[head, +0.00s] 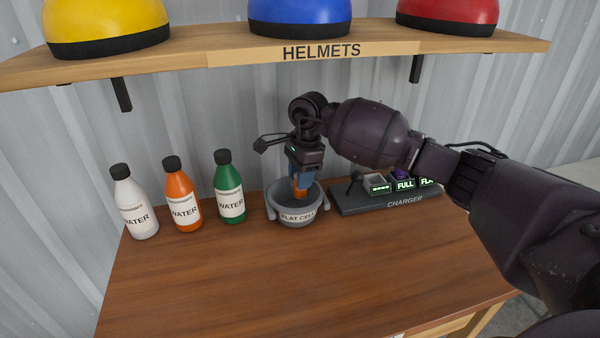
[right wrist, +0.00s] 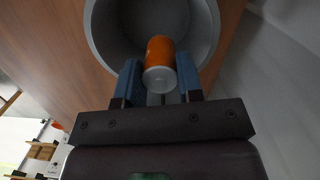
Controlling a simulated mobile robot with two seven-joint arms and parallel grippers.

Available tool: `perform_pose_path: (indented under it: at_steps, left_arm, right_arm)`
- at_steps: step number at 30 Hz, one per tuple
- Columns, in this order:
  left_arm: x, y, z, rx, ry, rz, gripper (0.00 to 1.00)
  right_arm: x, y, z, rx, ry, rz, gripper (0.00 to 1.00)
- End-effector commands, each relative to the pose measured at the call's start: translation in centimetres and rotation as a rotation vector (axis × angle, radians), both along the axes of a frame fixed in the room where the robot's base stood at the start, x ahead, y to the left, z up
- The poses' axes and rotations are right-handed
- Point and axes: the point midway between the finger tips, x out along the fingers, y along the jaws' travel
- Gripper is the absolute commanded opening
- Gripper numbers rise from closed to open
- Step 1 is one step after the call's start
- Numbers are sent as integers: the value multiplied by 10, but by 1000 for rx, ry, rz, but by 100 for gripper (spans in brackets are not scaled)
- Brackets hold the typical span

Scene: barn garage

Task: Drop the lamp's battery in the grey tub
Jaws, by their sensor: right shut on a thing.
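The grey tub (head: 293,217), labelled "FLAT CELL", stands on the wooden table. My right gripper (head: 301,184) points down over it. It is shut on an orange battery (head: 299,193), whose lower end is at the tub's mouth. In the right wrist view the orange battery (right wrist: 160,55), with a pale end, sits between the two blue fingers of the right gripper (right wrist: 160,80). Behind it is the round inside of the grey tub (right wrist: 208,45), which looks empty where it shows. The lamp cannot be made out. My left gripper is not in view.
A dark charger (head: 390,200) with lit labels, one reading "FULL", stands right of the tub. White (head: 133,205), orange (head: 181,197) and green (head: 229,190) water bottles stand to its left. A helmet shelf (head: 230,52) hangs above. The table's front is clear.

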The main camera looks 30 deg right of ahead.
Motion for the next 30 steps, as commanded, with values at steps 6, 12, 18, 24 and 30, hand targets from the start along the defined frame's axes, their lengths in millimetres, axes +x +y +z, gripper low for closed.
perform_pose_path:
  at_steps: [6, 12, 18, 24, 30]
  left_arm:
    - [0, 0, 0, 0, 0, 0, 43]
    - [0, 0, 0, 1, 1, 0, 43]
    - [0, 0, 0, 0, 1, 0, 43]
    - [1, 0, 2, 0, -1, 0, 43]
    - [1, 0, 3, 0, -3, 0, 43]
  right_arm:
    - [0, 0, 1, 0, -1, 0, 56]
    - [0, 0, 1, 0, 0, 0, 64]
    - [0, -1, 5, -1, -1, 0, 64]
    - [0, -4, 31, -2, -4, 1, 64]
    - [0, -7, 59, -1, -3, 1, 64]
